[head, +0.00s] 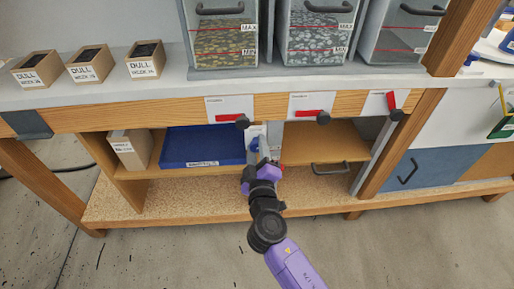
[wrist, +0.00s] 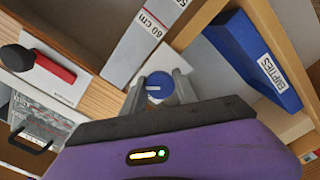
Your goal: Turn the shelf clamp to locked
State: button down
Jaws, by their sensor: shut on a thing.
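A round blue knob (wrist: 159,88) with a short white mark sits on a pale plate, by the end of a grey strip (wrist: 143,35) marked "60 cm"; I take it to be the shelf clamp. The white mark lies nearly level in the wrist view, on the left half of the knob. My gripper (wrist: 162,80) is shut on the knob, one finger on each side. In the head view the knob (head: 254,143) shows small beside my gripper (head: 262,150), under the bench edge. Any lettering on its plate is not readable.
A red lever with a black knob (wrist: 17,57) stands out at the left. In the head view, three red levers line the bench edge (head: 270,103); the floor in front is clear.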

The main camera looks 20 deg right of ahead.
jog(key=n+p, duration=0.1)
jog(key=n, duration=0.4)
jog(key=shift+n, duration=0.3)
jog(key=n+p, duration=0.1)
jog(key=n, duration=0.3)
jog(key=shift+n, duration=0.3)
jog(key=c, duration=0.9)
grip_release()
jog(key=shift+c, duration=0.2)
jog(key=v, duration=0.8)
jog(key=shift+p, duration=0.35)
jog(key=shift+r, duration=0.1)
jog(key=shift+w, duration=0.1)
